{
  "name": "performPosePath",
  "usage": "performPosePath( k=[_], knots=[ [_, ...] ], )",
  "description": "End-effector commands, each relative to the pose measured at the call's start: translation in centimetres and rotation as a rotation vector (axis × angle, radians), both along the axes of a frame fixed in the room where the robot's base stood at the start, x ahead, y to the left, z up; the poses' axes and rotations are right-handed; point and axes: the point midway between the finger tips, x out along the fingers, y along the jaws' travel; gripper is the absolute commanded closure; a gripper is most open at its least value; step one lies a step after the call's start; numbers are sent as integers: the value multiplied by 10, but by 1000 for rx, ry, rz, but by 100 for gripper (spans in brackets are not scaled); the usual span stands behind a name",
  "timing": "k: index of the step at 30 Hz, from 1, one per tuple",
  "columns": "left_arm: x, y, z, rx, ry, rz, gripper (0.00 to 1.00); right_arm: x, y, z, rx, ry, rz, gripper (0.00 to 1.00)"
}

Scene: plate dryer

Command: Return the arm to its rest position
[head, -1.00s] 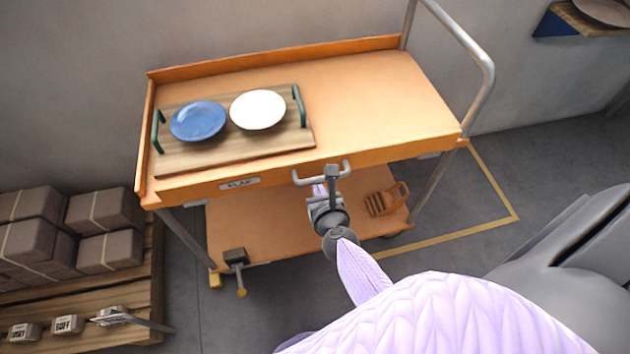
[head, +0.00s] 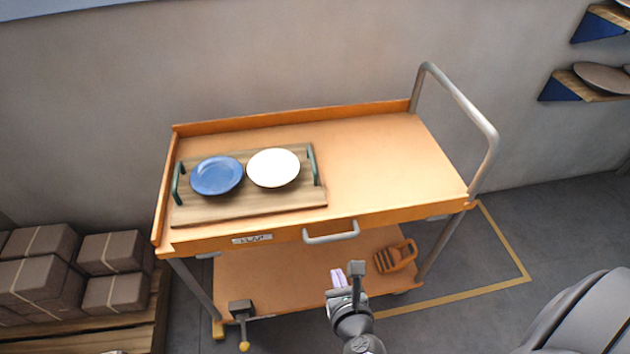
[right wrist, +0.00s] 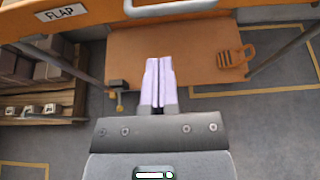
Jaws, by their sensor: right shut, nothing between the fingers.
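My right gripper (head: 347,278) is in the lower middle of the head view, in front of the orange cart (head: 400,150). It is apart from the cart's grey front handle (head: 331,234). In the right wrist view its two pale fingers (right wrist: 158,82) are together with nothing between them. The handle also shows at the top of the right wrist view (right wrist: 170,8), beyond the fingertips. My left gripper is not in view.
On the cart top, a wooden tray (head: 250,206) with green handles holds a blue plate (head: 216,176) and a white plate (head: 273,168). An orange object (head: 395,257) lies on the lower shelf. Boxes (head: 40,280) stand on a pallet at left.

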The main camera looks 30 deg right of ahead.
Motion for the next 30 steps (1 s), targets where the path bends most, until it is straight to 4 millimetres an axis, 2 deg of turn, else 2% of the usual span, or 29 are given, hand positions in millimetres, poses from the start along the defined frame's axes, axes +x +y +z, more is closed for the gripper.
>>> performPosePath(
  k=[2, 5, 7, 9, 12, 16, 21, 22, 26, 30],
  knots=[
    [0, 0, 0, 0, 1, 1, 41, 1, 2, 1, -14, 0, 20, 100],
    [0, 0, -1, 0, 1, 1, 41, 12, 25, 23, -232, -5, 294, 100],
    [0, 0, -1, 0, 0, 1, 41, 13, 56, 43, -564, -10, 652, 100],
    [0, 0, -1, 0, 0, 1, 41, 2, 83, 55, -925, -11, 1000, 100],
    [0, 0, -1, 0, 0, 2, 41, -22, 98, 58, -1343, -3, 1381, 100],
    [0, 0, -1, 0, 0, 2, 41, -52, 94, 58, -1751, 24, 1764, 100],
    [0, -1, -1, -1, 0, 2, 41, -86, 69, 64, -2121, 86, 2197, 100],
    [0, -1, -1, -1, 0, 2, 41, -92, 63, 66, 2167, -101, -2272, 100],
    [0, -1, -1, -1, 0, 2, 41, -117, 37, 79, 1858, -132, -2089, 100],
    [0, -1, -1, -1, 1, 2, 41, -114, 36, 40, 1806, -125, -2102, 100]
  ],
)
